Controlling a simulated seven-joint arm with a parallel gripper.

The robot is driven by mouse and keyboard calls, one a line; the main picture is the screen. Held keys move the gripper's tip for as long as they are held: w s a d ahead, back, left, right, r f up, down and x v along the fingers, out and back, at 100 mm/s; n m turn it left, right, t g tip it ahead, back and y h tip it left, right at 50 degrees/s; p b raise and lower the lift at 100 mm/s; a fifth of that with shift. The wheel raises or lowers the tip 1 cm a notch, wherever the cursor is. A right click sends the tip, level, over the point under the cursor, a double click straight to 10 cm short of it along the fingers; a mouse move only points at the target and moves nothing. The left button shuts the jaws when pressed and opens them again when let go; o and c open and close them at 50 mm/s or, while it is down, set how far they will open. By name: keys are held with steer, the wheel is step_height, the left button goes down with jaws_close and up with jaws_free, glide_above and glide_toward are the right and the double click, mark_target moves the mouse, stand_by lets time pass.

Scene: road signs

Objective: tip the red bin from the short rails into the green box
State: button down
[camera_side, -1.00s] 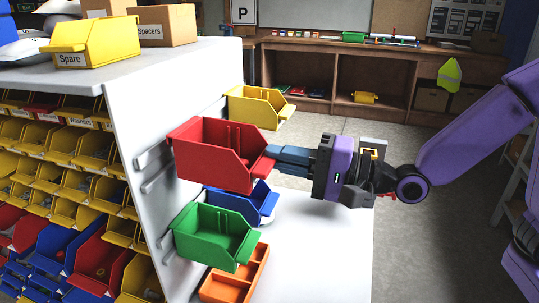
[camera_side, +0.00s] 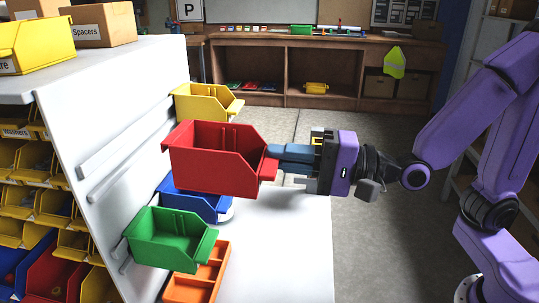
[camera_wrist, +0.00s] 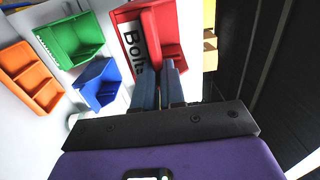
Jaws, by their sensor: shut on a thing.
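The red bin (camera_side: 215,165) is upright in mid-air, apart from the white panel, with its open top up. It also shows in the wrist view (camera_wrist: 175,25), with a white label reading "Bolt" and a partly hidden end. My gripper (camera_side: 272,160) is shut on the bin's front lip from the right; its fingers also show in the wrist view (camera_wrist: 160,72). I cannot see what lies inside the bin. The green box (camera_side: 170,240), an open-topped bin, hangs at the panel lower down and left of the red bin. It also shows in the wrist view (camera_wrist: 72,38).
A blue bin (camera_side: 195,203) is below the red bin, partly hidden. An orange divided tray (camera_side: 197,275) lies on the white surface beside the green box. A yellow bin (camera_side: 205,103) hangs behind. Bare rails (camera_side: 105,165) run along the panel. The floor at right is open.

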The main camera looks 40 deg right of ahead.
steer(key=shift+v, duration=0.8)
steer(key=shift+r, duration=0.1)
